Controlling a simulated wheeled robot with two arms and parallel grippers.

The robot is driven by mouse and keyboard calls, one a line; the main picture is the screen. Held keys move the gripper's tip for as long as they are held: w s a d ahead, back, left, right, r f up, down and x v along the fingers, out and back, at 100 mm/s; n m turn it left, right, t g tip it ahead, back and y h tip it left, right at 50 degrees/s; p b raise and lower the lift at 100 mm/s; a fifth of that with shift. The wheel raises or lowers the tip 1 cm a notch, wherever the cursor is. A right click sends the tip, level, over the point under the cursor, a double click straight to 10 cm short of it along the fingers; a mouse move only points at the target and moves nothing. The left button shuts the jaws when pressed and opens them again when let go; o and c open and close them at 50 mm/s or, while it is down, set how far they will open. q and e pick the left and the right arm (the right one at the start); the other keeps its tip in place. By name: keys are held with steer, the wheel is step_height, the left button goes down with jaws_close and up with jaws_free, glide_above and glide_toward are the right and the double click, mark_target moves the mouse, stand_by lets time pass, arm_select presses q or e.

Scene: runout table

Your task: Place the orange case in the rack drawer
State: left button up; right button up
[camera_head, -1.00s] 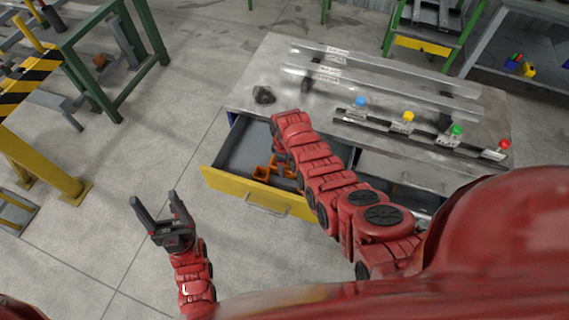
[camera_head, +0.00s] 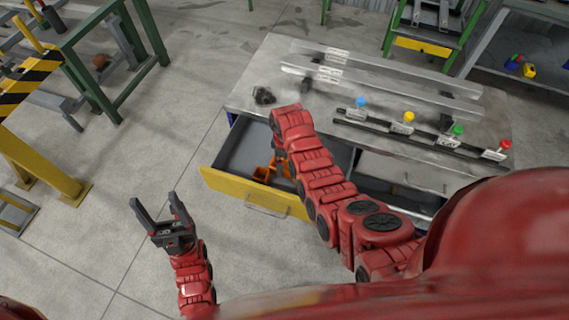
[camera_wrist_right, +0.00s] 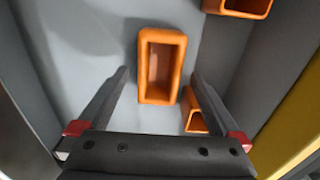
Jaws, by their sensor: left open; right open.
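The rack drawer (camera_head: 232,186) with a yellow front is pulled open and has a grey inside. An open orange case (camera_wrist_right: 161,66) lies on the drawer floor in the right wrist view, between the spread fingers of my right gripper (camera_wrist_right: 160,76), with gaps on both sides. Two more orange pieces, one at the upper right (camera_wrist_right: 240,5) and a partly hidden one by the right finger (camera_wrist_right: 195,122), show there too. In the head view, orange pieces (camera_head: 264,172) show in the drawer beside my right arm, which hides much of that gripper. My left gripper (camera_head: 155,199) is open and empty over the floor.
The grey table top (camera_head: 350,88) above the drawer holds long rails, a dark lump (camera_head: 264,95) and a bar with coloured knobs (camera_head: 409,117). A yellow post (camera_head: 45,165) and green frame (camera_head: 120,75) stand left. The floor around my left gripper is clear.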

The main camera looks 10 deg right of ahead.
step_height(320, 180, up, 9)
steer(key=b, duration=0.1)
stand_by(0.3)
steer(key=shift+r, duration=0.15)
